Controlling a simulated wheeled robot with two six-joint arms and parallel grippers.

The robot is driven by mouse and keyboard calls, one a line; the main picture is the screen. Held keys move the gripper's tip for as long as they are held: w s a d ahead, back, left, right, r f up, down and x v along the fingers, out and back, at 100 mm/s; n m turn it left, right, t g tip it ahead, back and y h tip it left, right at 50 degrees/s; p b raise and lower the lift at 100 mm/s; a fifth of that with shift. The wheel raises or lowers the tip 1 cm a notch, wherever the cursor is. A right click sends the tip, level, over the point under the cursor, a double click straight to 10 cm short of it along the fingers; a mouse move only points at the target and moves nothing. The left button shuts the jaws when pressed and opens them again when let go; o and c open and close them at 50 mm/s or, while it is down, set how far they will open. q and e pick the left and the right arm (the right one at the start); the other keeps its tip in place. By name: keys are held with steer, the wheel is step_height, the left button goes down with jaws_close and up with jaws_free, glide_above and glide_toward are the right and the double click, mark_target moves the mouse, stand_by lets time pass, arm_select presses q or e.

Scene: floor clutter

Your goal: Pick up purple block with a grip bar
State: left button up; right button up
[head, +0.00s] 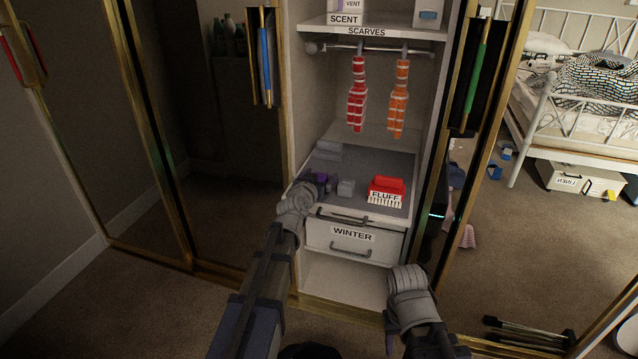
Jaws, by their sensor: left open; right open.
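The purple block (321,177) is small in the head view. I cannot tell whether the block is between the fingers. My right gripper (389,326) is open and low in front of the closet, away from the block.
A WINTER drawer (354,240) is below. Red (357,95) and orange (398,98) scarves hang above. Closet side walls limit sideways room.

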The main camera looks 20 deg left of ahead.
arm_select(q)
steer(key=shift+w+f, duration=0.25)
steer(key=shift+w, duration=0.85)
steer(key=c, duration=1.4)
steer(key=shift+r, duration=0.1)
steer(key=shift+c, duration=0.2)
step_height(320, 180, up, 37)
steer(key=p, duration=3.6)
steer(key=shift+p, duration=0.4)
